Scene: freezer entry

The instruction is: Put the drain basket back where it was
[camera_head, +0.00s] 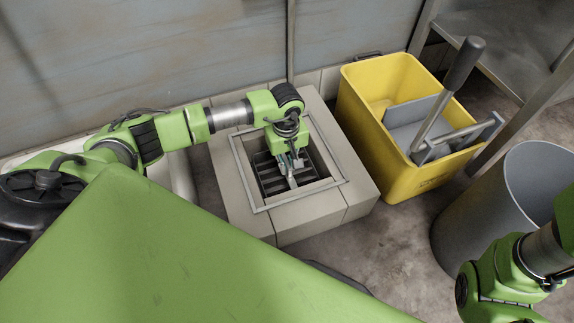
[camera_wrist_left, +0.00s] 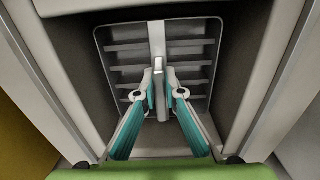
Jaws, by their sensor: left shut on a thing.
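The drain basket (camera_head: 268,176) is a dark slatted basket inside the square opening of a raised tiled block (camera_head: 235,192). In the left wrist view the basket (camera_wrist_left: 188,50) shows several slats and a light central bar (camera_wrist_left: 157,38). My left gripper (camera_head: 292,178) reaches down into the opening from above. In the left wrist view its teal-lined fingers (camera_wrist_left: 161,95) are closed on the central bar. The basket's underside is hidden, so I cannot tell whether it rests on anything. Of my right arm, only green links show at the lower right; its gripper is out of view.
A metal frame (camera_head: 247,188) rims the opening. A yellow mop bucket (camera_head: 372,120) with a grey wringer and handle stands right of the block. A grey bin (camera_head: 480,215) stands further right, near my right arm. A wall closes off the back, and a metal shelf (camera_head: 490,30) stands at upper right.

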